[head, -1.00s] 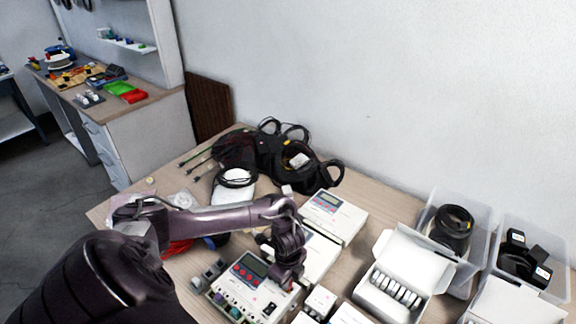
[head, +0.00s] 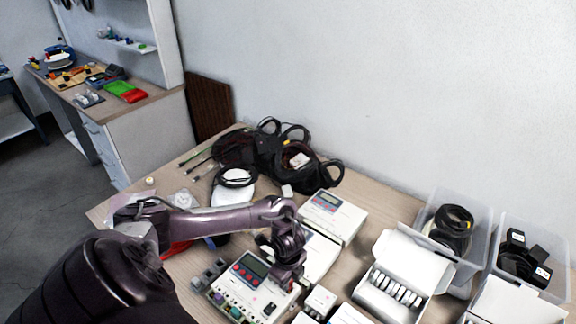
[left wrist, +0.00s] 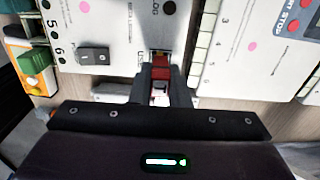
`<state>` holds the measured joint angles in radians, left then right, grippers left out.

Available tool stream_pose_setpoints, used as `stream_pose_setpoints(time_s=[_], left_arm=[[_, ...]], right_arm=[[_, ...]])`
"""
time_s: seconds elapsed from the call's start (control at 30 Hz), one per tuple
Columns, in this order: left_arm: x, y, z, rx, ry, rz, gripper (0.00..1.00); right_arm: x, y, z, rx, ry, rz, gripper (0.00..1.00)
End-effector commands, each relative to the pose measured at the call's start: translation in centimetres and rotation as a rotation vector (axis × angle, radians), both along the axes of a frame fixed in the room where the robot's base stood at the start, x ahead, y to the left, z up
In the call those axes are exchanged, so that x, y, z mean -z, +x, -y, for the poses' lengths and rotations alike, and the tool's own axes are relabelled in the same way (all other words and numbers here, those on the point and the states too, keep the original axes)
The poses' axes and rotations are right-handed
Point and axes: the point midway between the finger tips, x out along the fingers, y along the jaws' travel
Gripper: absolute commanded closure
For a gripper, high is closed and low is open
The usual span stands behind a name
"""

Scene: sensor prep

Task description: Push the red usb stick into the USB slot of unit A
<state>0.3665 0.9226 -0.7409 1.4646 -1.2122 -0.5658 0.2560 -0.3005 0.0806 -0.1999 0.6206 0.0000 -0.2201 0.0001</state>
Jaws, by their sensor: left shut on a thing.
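In the left wrist view the red usb stick (left wrist: 161,73) is between the two dark fingers of my left gripper (left wrist: 163,88), which is shut on it. The stick's front end is at the USB slot (left wrist: 161,55) on the edge of a white unit; I cannot tell how deep it sits. The arm and gripper hide the stick there. Which letter this unit bears is not readable. My right gripper is not in view.
Another white unit (head: 335,215) stands behind, close to the gripper. An open white box (head: 395,275) with several small items and clear bins (head: 480,225) stand at right. Black cables (head: 270,155) lie at the back. The front unit and its neighbour leave only a narrow gap.

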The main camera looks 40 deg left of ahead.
Motion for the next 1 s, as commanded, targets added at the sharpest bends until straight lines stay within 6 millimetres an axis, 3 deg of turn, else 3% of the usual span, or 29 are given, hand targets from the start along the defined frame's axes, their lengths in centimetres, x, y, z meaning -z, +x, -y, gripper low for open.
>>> stream_pose_setpoints(time_s=[1.0], left_arm=[[0.42,-0.05,0.02,0.000,0.000,-0.001,1.00]], right_arm=[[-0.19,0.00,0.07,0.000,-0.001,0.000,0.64]])
